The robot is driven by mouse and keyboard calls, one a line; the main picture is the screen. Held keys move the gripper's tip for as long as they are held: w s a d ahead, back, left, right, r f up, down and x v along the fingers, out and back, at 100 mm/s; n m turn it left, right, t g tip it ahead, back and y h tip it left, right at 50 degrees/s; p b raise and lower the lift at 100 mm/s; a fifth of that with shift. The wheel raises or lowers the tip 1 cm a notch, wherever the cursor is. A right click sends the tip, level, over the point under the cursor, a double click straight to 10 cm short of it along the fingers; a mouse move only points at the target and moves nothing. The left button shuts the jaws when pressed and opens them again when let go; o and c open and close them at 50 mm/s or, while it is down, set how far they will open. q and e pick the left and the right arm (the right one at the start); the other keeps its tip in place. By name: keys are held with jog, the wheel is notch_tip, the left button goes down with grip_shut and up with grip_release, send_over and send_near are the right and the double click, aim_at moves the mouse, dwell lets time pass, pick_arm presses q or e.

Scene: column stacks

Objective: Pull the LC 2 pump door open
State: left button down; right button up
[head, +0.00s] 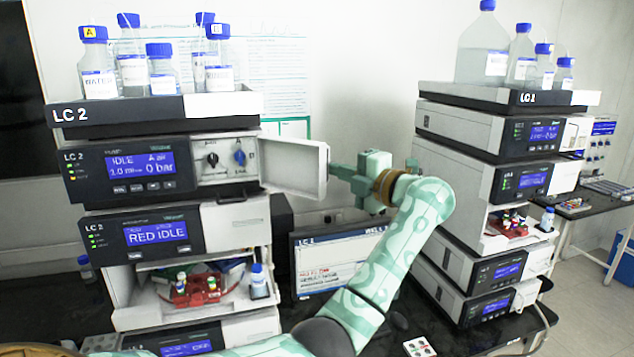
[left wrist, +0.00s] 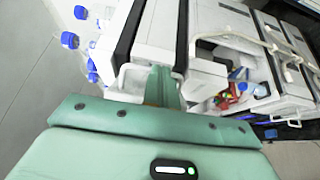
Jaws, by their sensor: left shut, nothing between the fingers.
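The LC 2 pump door (head: 293,168) stands swung open to the right of the LC 2 pump module (head: 118,170). The opened bay shows a black knob (head: 212,159) and a blue knob (head: 239,157). My left gripper (head: 338,172) is shut with nothing between its fingers. Its tips are at the door's outer right edge; I cannot tell whether they touch it. In the left wrist view, the shut fingers (left wrist: 163,85) point toward the white instrument stack. My right gripper is not in view.
Capped bottles (head: 163,70) stand in the tray (head: 150,108) on top of the LC 2 stack. A monitor (head: 335,262) stands behind my left arm. The LC 1 stack (head: 480,185) stands at right.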

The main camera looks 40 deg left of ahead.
pick_arm(q)
jog(key=shift+w+a, duration=0.25)
jog(key=shift+w, duration=0.25)
jog(key=shift+w+a, duration=0.25)
jog(key=shift+w, duration=0.2)
jog(key=shift+d, duration=0.15)
